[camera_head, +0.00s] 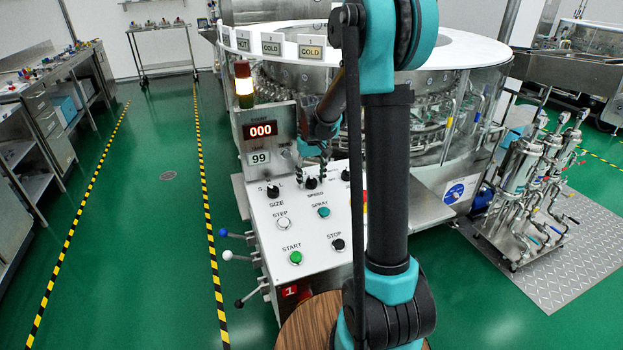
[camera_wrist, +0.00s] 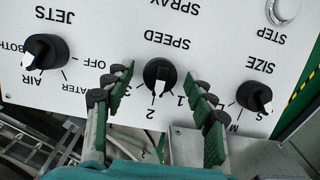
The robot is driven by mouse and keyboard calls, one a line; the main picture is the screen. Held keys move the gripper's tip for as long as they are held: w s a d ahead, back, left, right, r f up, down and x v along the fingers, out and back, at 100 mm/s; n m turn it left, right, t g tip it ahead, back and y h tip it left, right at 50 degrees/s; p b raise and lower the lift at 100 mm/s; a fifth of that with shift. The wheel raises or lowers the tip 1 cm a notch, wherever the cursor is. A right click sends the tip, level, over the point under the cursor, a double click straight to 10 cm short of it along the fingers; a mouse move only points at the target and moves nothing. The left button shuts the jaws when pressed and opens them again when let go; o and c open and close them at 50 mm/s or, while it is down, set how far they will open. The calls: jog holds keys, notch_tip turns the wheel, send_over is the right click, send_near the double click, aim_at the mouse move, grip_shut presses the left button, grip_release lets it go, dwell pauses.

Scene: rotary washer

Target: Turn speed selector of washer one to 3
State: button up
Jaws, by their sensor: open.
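The SPEED selector (camera_wrist: 160,74) is a round black knob with a white pointer on the white sloped panel of washer one. In the head view the same knob (camera_head: 311,183) sits just below my gripper (camera_head: 312,168). In the wrist view my gripper (camera_wrist: 158,82) is open, with one finger on each side of the knob and visible gaps between.
The SIZE knob (camera_wrist: 254,96) and JETS/AIR knob (camera_wrist: 45,51) flank the SPEED selector. The STEP button (camera_head: 283,223), SPRAY button (camera_head: 323,211), START button (camera_head: 295,257) and STOP button (camera_head: 338,244) are on the same panel. A display (camera_head: 260,130) reads 000.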

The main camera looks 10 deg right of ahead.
jog(key=c, duration=1.1)
jog(key=shift+c, duration=0.2)
jog(key=shift+m, duration=0.3)
jog(key=m+y, duration=0.1)
jog(key=m, duration=0.2)
jog(key=shift+d+m, duration=0.15)
jog(key=shift+m, duration=0.15)
jog(key=shift+m+y, duration=0.6)
jog(key=shift+m, duration=1.6)
jog(key=o, duration=1.1)
